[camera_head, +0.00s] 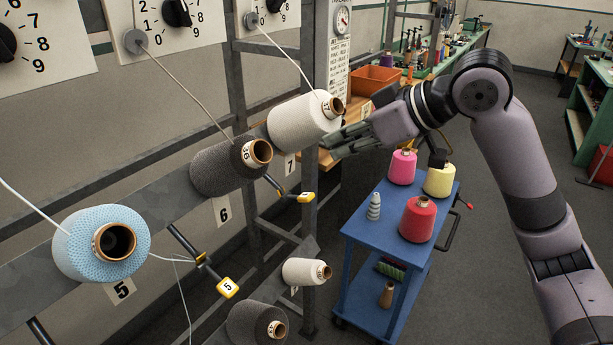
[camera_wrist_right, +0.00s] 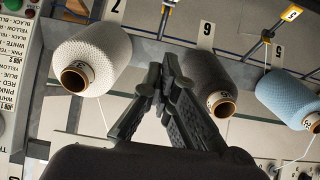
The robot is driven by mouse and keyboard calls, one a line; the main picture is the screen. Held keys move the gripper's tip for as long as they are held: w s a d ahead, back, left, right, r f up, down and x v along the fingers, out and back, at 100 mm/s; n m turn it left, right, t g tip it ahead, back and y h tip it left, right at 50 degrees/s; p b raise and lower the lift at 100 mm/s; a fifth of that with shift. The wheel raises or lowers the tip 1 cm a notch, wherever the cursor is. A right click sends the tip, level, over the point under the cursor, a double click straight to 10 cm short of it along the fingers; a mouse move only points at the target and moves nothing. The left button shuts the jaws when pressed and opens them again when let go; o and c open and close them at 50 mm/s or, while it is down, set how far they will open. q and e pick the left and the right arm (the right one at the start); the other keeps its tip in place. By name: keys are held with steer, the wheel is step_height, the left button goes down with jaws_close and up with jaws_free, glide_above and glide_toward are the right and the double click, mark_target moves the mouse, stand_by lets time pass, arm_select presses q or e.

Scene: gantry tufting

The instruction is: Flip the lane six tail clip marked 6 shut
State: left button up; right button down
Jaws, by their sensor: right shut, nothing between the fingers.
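A sliver of yellow shows at the top edge of the wrist view (camera_wrist_right: 170,3). The lane six dark grey cone (camera_head: 222,168) sits above the 6 plate (camera_head: 222,210). My right gripper (camera_head: 328,142) is shut and empty, above and right of the clip, by the white cone; the wrist view shows its fingertips together (camera_wrist_right: 164,76). My left gripper is out of view.
The white lane seven cone (camera_head: 297,122) and blue lane five cone (camera_head: 78,246) flank lane six. Clip 5 (camera_head: 228,287) hangs on its own rod. A blue cart (camera_head: 364,232) with pink, yellow and red cones stands to the right. Threads rise from the cones.

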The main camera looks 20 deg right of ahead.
steer(key=p, duration=0.3)
glide_above(308, 194)
steer(key=w, duration=0.1)
steer(key=f, duration=0.5)
steer(key=shift+a+f, duration=0.3)
steer(key=shift+a, duration=0.1)
steer(key=f, duration=0.3)
steer(key=shift+s+d+f, duration=0.1)
steer(key=shift+s+d, duration=0.2)
steer(key=shift+d, duration=0.05)
steer(key=shift+s+d+f, duration=0.2)
steer(key=shift+s+f, duration=0.05)
steer(key=shift+f, duration=0.1)
steer(key=shift+w+a+f, duration=0.1)
